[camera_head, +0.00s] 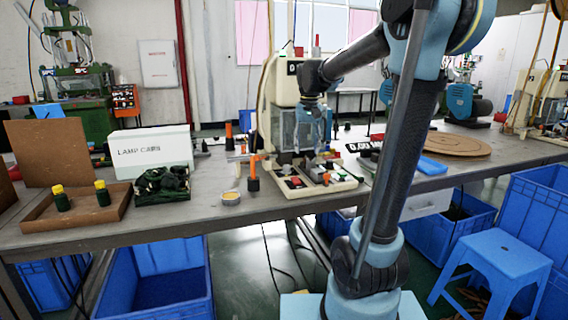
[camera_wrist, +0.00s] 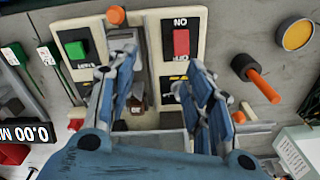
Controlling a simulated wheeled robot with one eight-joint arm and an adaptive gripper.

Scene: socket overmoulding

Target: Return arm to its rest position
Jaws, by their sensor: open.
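My gripper (camera_wrist: 158,100) is open in the wrist view, its two blue-grey fingers apart. Between and beyond the fingers lies the cream control base of the moulding machine, with a green button (camera_wrist: 76,50) at left and a red button (camera_wrist: 181,42) at right. In the head view my gripper (camera_head: 314,135) hangs from my bent arm in front of the cream moulding machine (camera_head: 283,80), above its base (camera_head: 315,185). A small brown and metal part (camera_wrist: 137,104) shows between the fingers; I cannot tell whether it is touched.
Two black-and-yellow pieces stand in a brown tray (camera_head: 33,218). A white lamp caps box (camera_head: 150,148), an orange-handled tool (camera_head: 253,175) and a round yellow tin (camera_head: 230,198) are also on the bench. A scale display (camera_head: 364,146) and blue tray (camera_head: 430,165) lie right. Blue bins stand below.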

